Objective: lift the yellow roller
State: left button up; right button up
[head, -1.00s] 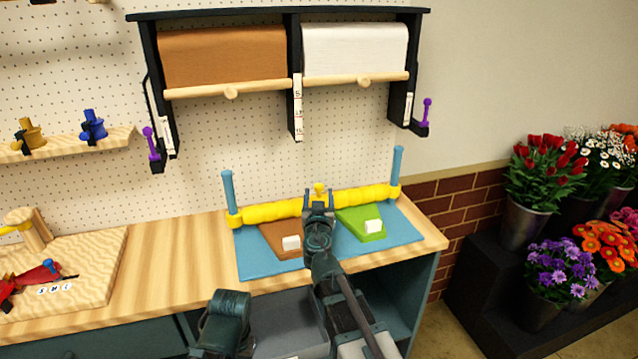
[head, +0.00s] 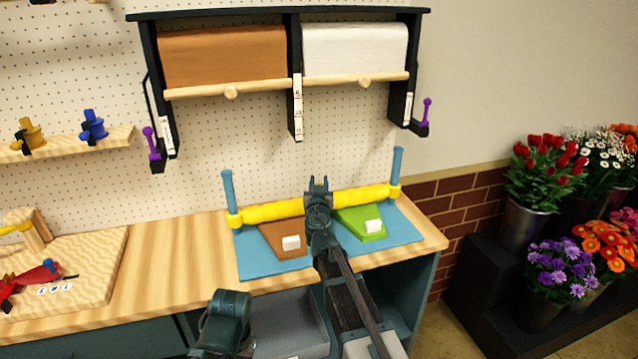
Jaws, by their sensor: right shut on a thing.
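The yellow roller (head: 275,211) lies across the blue mat (head: 262,262) at the back of the bench, between two blue upright posts. It appears still level with the yellow collars at the posts. My right gripper (head: 318,184) is over the roller's middle, with its fingers upward in the picture. It is shut on the roller's middle part; the gripper and wrist hide the grip and the roller's small yellow knob.
The left blue post (head: 229,191) and right blue post (head: 397,167) flank the roller. A brown piece (head: 275,236) and a green piece (head: 352,219), each with a white block, lie on the mat. The paper rack (head: 292,60) hangs above. Flowers stand at right.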

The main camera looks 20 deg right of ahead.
grip_shut()
dwell(0.8)
notch_tip(320, 180, up, 10)
jog(key=p, duration=1)
jog(key=shift+r+p, duration=0.25)
jog(key=shift+p, duration=0.05)
jog(key=o, duration=0.9)
grip_release()
jog(key=shift+s, duration=0.1)
jog(key=v, duration=1.3)
jog(key=shift+s+a, duration=0.1)
jog(key=shift+s, duration=0.15)
